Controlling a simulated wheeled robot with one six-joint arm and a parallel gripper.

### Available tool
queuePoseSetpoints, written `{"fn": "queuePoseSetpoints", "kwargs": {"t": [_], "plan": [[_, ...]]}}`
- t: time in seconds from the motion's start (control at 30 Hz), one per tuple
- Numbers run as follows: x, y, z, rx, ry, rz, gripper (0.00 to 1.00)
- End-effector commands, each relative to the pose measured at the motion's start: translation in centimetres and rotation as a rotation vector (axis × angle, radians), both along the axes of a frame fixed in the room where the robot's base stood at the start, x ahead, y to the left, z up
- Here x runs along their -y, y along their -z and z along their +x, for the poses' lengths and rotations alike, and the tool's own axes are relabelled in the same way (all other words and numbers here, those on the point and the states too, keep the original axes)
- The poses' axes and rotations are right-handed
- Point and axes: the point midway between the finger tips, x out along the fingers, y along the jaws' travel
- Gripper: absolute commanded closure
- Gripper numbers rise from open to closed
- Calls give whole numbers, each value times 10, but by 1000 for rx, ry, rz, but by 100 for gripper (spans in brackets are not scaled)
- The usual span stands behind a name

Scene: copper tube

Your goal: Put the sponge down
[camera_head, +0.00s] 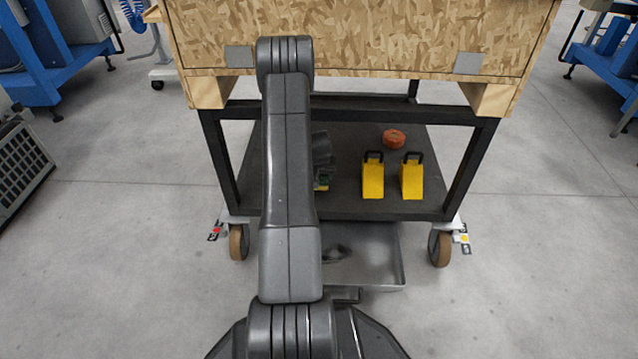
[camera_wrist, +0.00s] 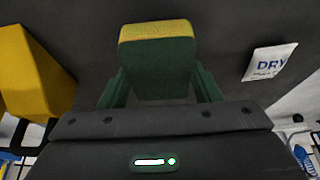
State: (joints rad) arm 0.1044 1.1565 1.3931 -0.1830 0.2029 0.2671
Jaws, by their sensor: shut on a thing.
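In the wrist view my gripper (camera_wrist: 160,92) is shut on the sponge (camera_wrist: 158,68), a green block with a yellow layer along its far edge. The green fingers press its left and right sides. In the head view my gripper (camera_head: 321,178) is over the left-middle part of the dark lower shelf (camera_head: 350,203) of the cart, mostly hidden by my arm. Only a small yellow and green patch shows there. I cannot tell whether the sponge touches the shelf.
Two yellow wheel chocks (camera_head: 373,178) (camera_head: 412,178) stand right of the gripper, with a round orange-red object (camera_head: 394,139) behind them. A white "DRY" packet (camera_wrist: 269,62) lies on the shelf in the wrist view. A wooden crate (camera_head: 360,35) sits above the shelf, limiting height.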

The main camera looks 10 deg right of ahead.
Motion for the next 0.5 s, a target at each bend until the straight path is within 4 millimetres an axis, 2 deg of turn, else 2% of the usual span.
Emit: {"fn": "queuePoseSetpoints", "kwargs": {"t": [0.03,0.17,0.5], "plan": [[0,12,-1,-3,-1,0,67],[0,28,0,-1,1,1,67],[0,30,0,-1,1,1,67]]}}
